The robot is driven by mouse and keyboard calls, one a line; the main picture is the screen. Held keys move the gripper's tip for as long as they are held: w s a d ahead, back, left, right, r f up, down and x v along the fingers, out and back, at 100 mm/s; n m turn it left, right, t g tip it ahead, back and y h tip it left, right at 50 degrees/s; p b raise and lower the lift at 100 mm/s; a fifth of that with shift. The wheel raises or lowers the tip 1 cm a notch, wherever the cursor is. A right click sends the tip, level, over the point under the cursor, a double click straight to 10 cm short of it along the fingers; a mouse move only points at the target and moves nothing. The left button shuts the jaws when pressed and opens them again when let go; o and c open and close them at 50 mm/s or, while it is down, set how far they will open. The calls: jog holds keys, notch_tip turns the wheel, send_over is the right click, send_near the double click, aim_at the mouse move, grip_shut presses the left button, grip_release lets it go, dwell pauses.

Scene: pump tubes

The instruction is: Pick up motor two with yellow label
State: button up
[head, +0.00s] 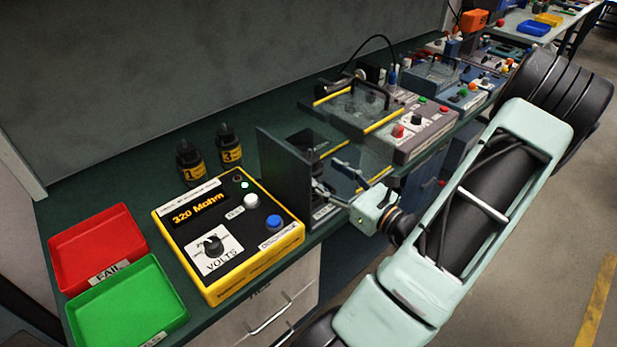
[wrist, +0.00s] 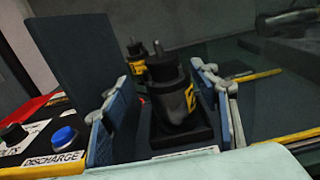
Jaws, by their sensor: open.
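In the wrist view a black motor with a yellow label (wrist: 168,92) stands upright in a dark square holder (wrist: 183,139). Its label is turned partly to the right, so I cannot read the number fully. My gripper (wrist: 165,92) is open, with one blue-grey finger to the left of the motor and one to the right. The motor is between them, and I see no grip on it. In the head view my gripper (head: 340,180) reaches in from the right beside an upright dark panel (head: 284,175). The motor is mostly hidden there.
Motors labelled 1 (head: 190,163) and 3 (head: 230,146) stand at the back of the bench. A yellow tester (head: 228,235) reads 320 Mohm. Red (head: 97,247) and green (head: 125,305) trays are at left. A clear-lidded test unit (head: 375,115) stands behind my gripper.

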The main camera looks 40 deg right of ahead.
aim_at(317, 165)
jog(key=w, duration=0.6)
jog(key=shift+w, duration=0.35)
jog(key=shift+f, duration=0.1)
grip_shut()
jog(key=shift+r, duration=0.2)
